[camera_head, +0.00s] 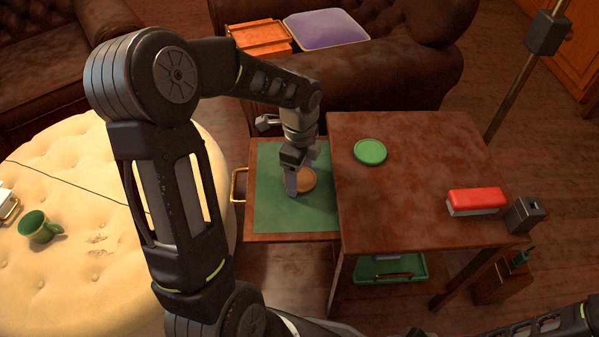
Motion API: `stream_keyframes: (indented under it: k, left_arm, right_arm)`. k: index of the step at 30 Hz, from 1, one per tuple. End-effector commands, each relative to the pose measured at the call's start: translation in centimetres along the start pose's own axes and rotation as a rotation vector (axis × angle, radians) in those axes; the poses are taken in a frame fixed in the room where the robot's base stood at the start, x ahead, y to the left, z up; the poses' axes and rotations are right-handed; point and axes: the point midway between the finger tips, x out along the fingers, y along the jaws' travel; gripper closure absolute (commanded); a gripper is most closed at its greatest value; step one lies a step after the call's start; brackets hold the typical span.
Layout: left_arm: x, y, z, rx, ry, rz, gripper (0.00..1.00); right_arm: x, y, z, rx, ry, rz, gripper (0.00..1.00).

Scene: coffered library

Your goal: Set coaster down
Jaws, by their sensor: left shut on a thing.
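My left gripper (292,184) reaches down over the green-lined pull-out shelf (268,215) on the left side of the brown table. It is shut on a round tan-orange coaster (309,180), partly hidden behind the fingers. The coaster looks roughly flat and close to the green lining; I cannot tell whether it touches. A round green coaster (370,151) lies on the table top (400,205). Part of my right arm shows at the bottom right, but its gripper is not in view.
A red-topped block (476,201) and a small dark grey holder (524,215) stand at the table's right edge. A green tray (389,271) sits below. A tufted cream ottoman (80,270) at left bears a green mug (38,227). The table's middle is clear.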

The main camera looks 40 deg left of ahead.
Motion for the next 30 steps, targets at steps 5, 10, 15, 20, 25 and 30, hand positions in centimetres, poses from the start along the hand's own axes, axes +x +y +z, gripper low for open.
stream_keyframes:
  k: [5,10,15,20,25,30]
  left_arm:
    - [0.1,0.0,0.0,0.0,0.0,0.0,0.15]
    - [0.1,0.0,0.0,0.0,0.0,0.001,0.05]
    - [0.1,0.0,0.0,0.0,0.0,0.001,0.05]
    - [-0.5,0.0,0.0,0.0,0.0,0.0,0.05]
    - [-2.8,0.0,0.0,-0.001,0.0,-0.002,0.05]
    - [-6.3,-0.1,0.0,-0.001,-0.001,-0.003,0.05]
  right_arm:
    - [0.0,0.0,0.0,0.0,0.001,0.0,0.64]
    - [0.0,0.0,0.0,0.0,0.001,0.0,0.64]
    - [0.0,0.0,0.0,0.0,0.0,0.0,0.64]
    - [-0.2,-0.1,0.0,0.0,-0.001,0.0,0.64]
    - [-0.9,-0.5,0.2,-0.002,-0.004,-0.002,0.64]
    - [-1.8,-0.9,0.2,-0.004,-0.006,-0.003,0.64]
